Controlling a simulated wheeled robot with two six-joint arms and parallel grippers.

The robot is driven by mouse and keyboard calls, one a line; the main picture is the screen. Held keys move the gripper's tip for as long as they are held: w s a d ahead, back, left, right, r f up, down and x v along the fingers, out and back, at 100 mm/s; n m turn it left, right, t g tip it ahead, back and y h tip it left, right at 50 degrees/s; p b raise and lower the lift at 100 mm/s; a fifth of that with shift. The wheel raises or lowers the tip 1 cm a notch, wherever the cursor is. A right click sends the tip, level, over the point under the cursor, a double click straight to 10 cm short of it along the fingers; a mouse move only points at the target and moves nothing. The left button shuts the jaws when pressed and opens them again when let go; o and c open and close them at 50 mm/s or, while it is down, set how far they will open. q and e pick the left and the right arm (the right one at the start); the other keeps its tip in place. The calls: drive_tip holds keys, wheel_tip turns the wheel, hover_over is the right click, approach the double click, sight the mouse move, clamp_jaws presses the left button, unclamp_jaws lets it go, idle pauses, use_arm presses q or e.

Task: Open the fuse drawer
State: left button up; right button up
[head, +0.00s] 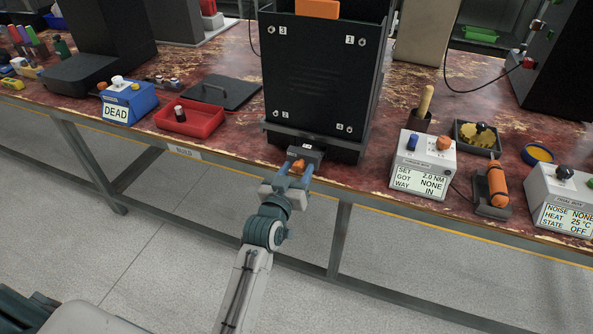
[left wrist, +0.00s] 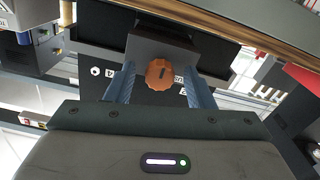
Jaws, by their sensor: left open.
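The fuse drawer appears to be the small dark grey block (head: 311,153) at the foot of the black cabinet (head: 318,70). It has a round orange knob (head: 298,166) on its front. In the left wrist view the grey drawer block (left wrist: 162,45) and its ridged orange knob (left wrist: 159,73) face me. My left gripper (head: 292,172) is open, with its two blue-grey fingers on either side of the knob. The fingers also flank the knob in the left wrist view (left wrist: 160,82). I cannot tell whether they touch it. My right gripper is not in view.
A red tray (head: 190,120), a blue box reading DEAD (head: 128,100) and a black lid (head: 224,92) lie left of the cabinet. A white torque box (head: 422,165) and an orange-handled tool (head: 497,185) stand to the right. The bench edge (head: 185,152) runs beneath the drawer.

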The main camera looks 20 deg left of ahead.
use_arm(q)
drive_tip(key=s, duration=1)
drive_tip(key=shift+s+a+b, duration=0.2)
drive_tip(key=shift+s+b, duration=0.1)
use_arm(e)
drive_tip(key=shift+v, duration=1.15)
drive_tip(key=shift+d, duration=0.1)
